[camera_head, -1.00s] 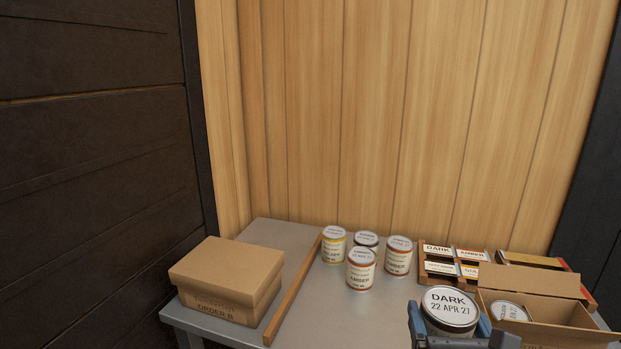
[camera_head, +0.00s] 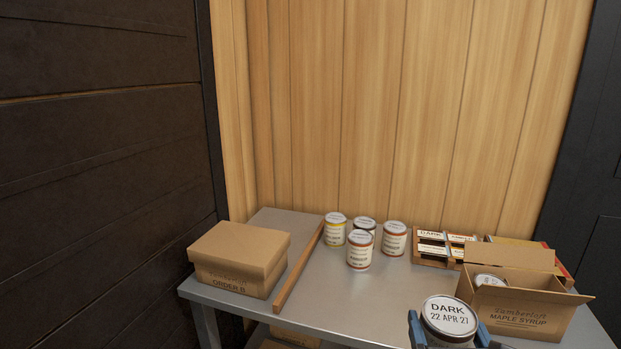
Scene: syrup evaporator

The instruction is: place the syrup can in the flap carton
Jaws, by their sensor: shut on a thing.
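The syrup can (camera_head: 449,317) has a lid that reads "DARK 22 APR 27". My gripper (camera_head: 448,330) is shut on it, with one blue finger on each side, at the bottom right of the view. The can is upright, in front of and left of the flap carton (camera_head: 519,313). The carton is open, with its back flap raised, and its front reads "Maple Syrup". Another can (camera_head: 489,280) stands inside the carton at its left. The lower part of the held can is hidden by the frame edge and my gripper.
Several cans (camera_head: 361,249) stand at the middle back of the grey table (camera_head: 335,305). A wooden strip (camera_head: 299,266) lies left of them. A closed carton marked "Order B" (camera_head: 238,259) is at the left. A wooden rack with labels (camera_head: 432,246) stands behind the flap carton.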

